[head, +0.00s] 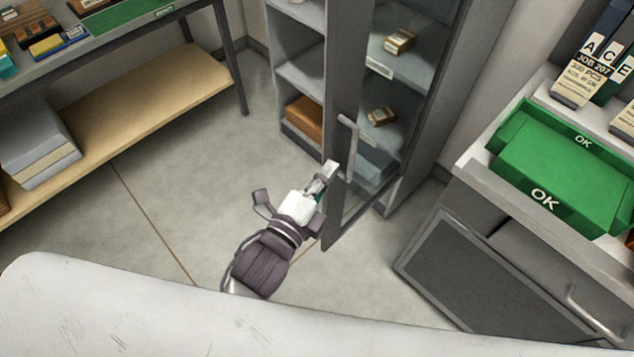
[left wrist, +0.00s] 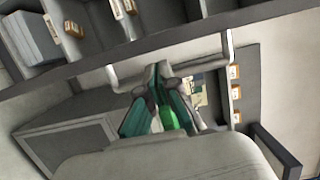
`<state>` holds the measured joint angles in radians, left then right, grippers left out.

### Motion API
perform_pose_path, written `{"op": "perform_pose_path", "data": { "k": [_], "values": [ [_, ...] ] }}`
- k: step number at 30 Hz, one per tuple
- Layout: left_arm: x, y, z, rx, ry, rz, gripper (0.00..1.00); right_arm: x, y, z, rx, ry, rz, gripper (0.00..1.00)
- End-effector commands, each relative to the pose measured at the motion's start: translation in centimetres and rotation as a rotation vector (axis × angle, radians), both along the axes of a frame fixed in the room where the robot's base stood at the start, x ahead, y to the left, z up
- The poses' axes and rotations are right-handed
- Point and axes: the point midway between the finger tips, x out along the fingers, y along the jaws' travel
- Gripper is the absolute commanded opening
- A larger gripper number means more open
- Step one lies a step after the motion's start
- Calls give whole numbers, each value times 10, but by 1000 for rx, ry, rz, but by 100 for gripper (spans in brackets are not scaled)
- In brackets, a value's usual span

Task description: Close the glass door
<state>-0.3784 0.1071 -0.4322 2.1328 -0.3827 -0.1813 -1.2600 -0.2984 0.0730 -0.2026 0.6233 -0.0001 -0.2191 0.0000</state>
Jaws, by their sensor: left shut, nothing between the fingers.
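The glass door (head: 364,203) of the grey cabinet stands open, swung out from the shelves, with a grey frame around clear glass. Its bar handle (head: 352,150) is on the outer frame edge and also crosses the left wrist view (left wrist: 212,61). My left gripper (head: 330,172) is shut and empty, with its fingertips at the lower end of the handle. In the left wrist view the fingers (left wrist: 163,80) overlap the bar; I cannot tell whether they touch it. My right gripper is not in view.
Cabinet shelves (head: 301,75) hold small boxes. At right, a green OK bin (head: 560,165) sits on a grey drawer unit (head: 470,265) close to the door. At left is a workbench with a wooden lower shelf (head: 135,105). The floor (head: 190,200) between is clear.

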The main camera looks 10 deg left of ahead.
Motion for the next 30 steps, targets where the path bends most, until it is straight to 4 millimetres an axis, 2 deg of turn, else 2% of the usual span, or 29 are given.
{"op": "perform_pose_path", "data": {
  "k": [3,9,23,30],
  "values": [
    [19,-8,2,-1,0,0,0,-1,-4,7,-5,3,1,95],
    [36,-14,0,-1,1,0,0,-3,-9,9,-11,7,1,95],
    [38,-14,-1,1,2,-3,0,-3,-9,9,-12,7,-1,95],
    [48,2,0,8,-2,-37,0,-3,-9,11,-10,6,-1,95]
  ]
}}
